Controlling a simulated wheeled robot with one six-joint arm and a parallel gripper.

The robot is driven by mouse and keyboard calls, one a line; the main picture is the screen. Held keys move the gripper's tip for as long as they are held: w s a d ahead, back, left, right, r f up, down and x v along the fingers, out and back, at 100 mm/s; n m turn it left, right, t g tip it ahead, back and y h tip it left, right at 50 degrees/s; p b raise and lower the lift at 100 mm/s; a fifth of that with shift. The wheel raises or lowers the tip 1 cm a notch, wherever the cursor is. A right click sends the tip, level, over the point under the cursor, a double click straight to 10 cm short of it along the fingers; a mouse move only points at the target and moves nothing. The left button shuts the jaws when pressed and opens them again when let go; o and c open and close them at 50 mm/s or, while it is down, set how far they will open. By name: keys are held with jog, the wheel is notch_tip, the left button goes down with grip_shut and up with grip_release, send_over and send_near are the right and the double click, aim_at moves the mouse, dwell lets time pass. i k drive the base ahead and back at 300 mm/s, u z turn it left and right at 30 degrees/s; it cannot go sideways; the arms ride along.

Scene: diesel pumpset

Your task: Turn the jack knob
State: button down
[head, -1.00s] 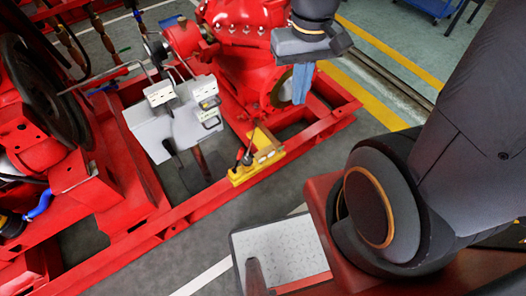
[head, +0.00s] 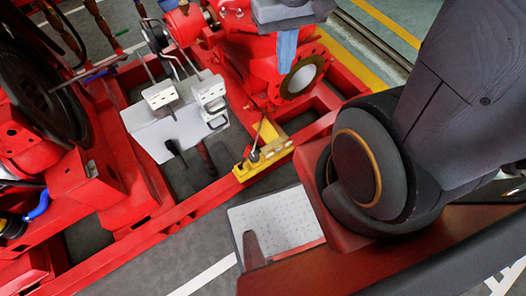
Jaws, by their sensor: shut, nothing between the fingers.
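A yellow jack unit (head: 264,150) is fixed on the red frame rail in the middle of the head view. It carries a thin upright lever and a small dark rounded part (head: 254,156), which may be the knob; it is too small to be sure. My gripper (head: 285,68) hangs at the top of the view, with a grey body and blue fingers. The fingers are shut and empty. They appear above and right of the jack unit in the picture, in front of the red pump casing, apart from the jack unit.
A red pump casing with a round flange (head: 303,76) stands behind the jack unit. A light grey control panel (head: 160,125) stands to its left, close by. Red frame rails (head: 190,205) surround both. Grey floor with a white line (head: 205,277) lies in front.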

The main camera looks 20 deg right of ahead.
aim_at(254, 157)
jog(key=z, duration=0.65)
jog(key=k, duration=0.95)
jog(key=u, duration=1.1)
